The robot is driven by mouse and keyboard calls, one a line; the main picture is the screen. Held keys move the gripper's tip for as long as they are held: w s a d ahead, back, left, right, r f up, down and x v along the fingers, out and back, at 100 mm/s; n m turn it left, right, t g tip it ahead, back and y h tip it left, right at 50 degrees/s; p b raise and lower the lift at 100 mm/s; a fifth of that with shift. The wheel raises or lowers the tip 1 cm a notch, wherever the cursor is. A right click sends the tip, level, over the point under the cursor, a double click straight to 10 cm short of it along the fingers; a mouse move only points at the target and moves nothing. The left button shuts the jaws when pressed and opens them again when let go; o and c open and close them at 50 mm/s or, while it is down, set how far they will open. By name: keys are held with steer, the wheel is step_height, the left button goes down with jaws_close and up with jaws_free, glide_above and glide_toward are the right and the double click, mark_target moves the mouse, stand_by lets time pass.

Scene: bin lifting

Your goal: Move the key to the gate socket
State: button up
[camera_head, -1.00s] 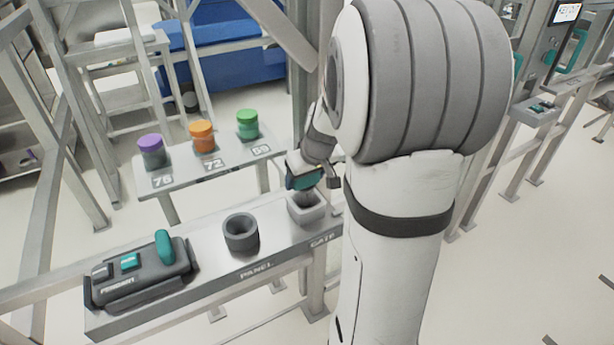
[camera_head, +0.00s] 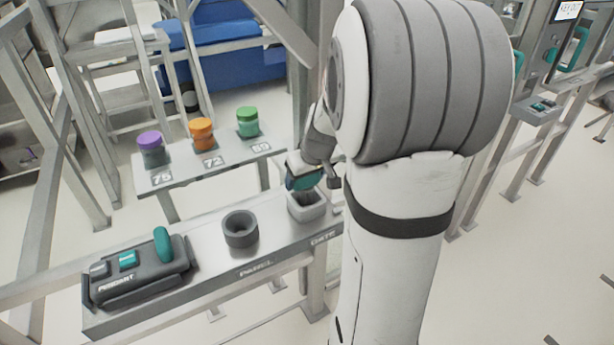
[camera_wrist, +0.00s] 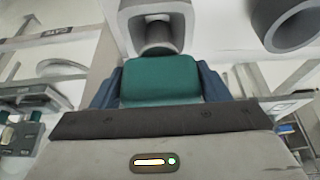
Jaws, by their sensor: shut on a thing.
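My gripper (camera_head: 304,181) is shut on the key, whose teal handle (camera_wrist: 160,80) fills the space between the blue-grey fingers in the wrist view. In the head view the key's teal handle (camera_head: 302,183) shows small below my wrist. The gate socket (camera_head: 322,211) is a light grey square block with a dark opening, at the right end of the bench by the word GATE. The gripper is just above and behind it. In the wrist view the gate socket (camera_wrist: 186,22) lies straight ahead of the key. A grey round shape there may be the key's shaft; I cannot tell whether it is inside.
A dark round panel socket (camera_head: 241,231) stands left of the gate socket. Purple, orange and green capped jars (camera_head: 203,135) stand on the shelf behind. My arm covers the bench's right end.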

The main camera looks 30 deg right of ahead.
steer(key=shift+f+b, duration=0.95)
steer(key=shift+f, duration=0.1)
stand_by(0.4)
steer(key=o, duration=1.2)
steer(key=shift+o, duration=0.6)
steer(key=shift+r, duration=0.1)
steer(key=shift+r+p, duration=2.95)
steer(key=shift+r, duration=1.5)
